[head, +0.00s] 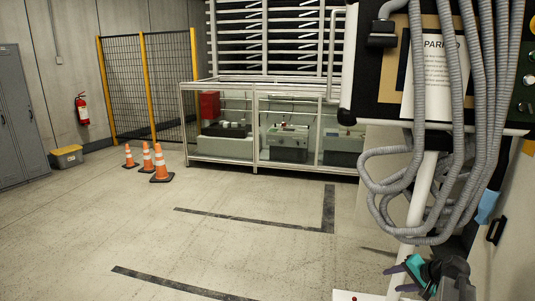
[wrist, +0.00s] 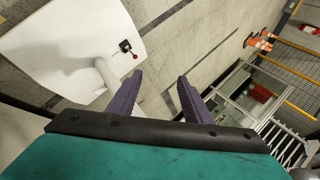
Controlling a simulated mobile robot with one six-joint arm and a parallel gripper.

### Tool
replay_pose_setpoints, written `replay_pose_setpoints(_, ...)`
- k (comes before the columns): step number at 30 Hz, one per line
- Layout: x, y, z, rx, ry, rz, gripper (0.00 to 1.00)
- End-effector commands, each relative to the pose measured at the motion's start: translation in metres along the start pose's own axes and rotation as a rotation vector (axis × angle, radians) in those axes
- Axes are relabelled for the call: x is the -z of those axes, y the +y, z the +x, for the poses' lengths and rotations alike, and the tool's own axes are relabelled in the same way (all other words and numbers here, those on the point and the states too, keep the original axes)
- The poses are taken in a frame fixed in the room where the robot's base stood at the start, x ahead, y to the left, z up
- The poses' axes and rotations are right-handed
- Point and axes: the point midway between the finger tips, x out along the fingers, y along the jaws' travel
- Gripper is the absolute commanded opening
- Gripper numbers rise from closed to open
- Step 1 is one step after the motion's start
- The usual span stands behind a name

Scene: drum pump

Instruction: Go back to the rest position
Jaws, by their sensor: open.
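My gripper (head: 391,279) is at the bottom right of the head view, teal with purple fingers. It is low, beside a white post (head: 421,190) and above the edge of a white plate (head: 345,296). In the wrist view, the two purple fingers of my gripper (wrist: 160,76) stand apart, with nothing between their tips. The white plate (wrist: 60,52) with a red-knobbed lever (wrist: 130,50) lies beyond the left finger, and the foot of the white post (wrist: 105,75) shows next to that finger.
Grey corrugated hoses (head: 400,185) hang in loops above my gripper, before a panel with a paper sign (head: 432,75). A framed enclosure (head: 270,125), traffic cones (head: 161,165), a yellow-lidded bin (head: 67,157) and lockers (head: 22,120) stand farther back. The marked floor (head: 220,190) at centre is clear.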

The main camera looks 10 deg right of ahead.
Motion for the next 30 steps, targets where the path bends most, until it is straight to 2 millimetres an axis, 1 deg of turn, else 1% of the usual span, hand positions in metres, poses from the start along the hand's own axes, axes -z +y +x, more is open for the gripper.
replay_pose_setpoints(1,-0.021,0.003,0.018,-0.021,-0.037,-0.014,0.45)
replay_pose_setpoints(3,-0.046,0.008,0.039,-0.05,-0.08,-0.035,0.45)
replay_pose_setpoints(5,-0.068,0.012,0.056,-0.075,-0.116,-0.053,0.45)
replay_pose_setpoints(6,-0.082,0.016,0.066,-0.092,-0.141,-0.066,0.45)
replay_pose_setpoints(8,-0.104,0.021,0.081,-0.118,-0.177,-0.086,0.45)
replay_pose_setpoints(9,-0.119,0.025,0.09,-0.134,-0.201,-0.1,0.45)
replay_pose_setpoints(11,-0.142,0.031,0.103,-0.16,-0.237,-0.121,0.45)
replay_pose_setpoints(15,-0.195,0.047,0.13,-0.222,-0.321,-0.175,0.45)
replay_pose_setpoints(20,-0.255,0.068,0.152,-0.293,-0.415,-0.242,0.45)
replay_pose_setpoints(21,-0.27,0.074,0.156,-0.31,-0.438,-0.259,0.45)
replay_pose_setpoints(25,-0.317,0.094,0.166,-0.37,-0.513,-0.319,0.45)
replay_pose_setpoints(30,-0.376,0.122,0.172,-0.447,-0.608,-0.405,0.45)
